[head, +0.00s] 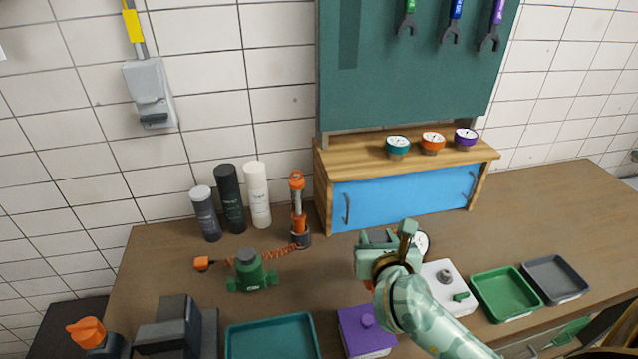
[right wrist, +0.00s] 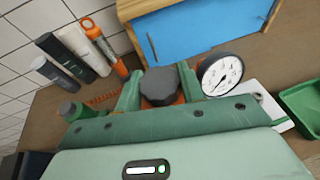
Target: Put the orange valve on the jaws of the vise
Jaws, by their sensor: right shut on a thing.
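My right gripper (head: 388,245) is over the worktop, in front of the blue cabinet. In the right wrist view its green fingers are shut on the orange valve (right wrist: 160,86), which shows a dark grey knob and a little orange body. My gripper hides most of the valve in the head view. The dark grey vise (head: 178,322) stands at the lower left of the worktop, well to the left of the gripper, its jaws only partly visible. My left gripper is not in view.
A green valve (head: 252,272) and teal tray (head: 272,338) lie between vise and gripper, with a purple box (head: 366,332) nearby. Bottles (head: 230,200) and an orange tool (head: 298,210) stand behind. A gauge (right wrist: 220,74) is beside the held valve. Green tray (head: 506,293) is right.

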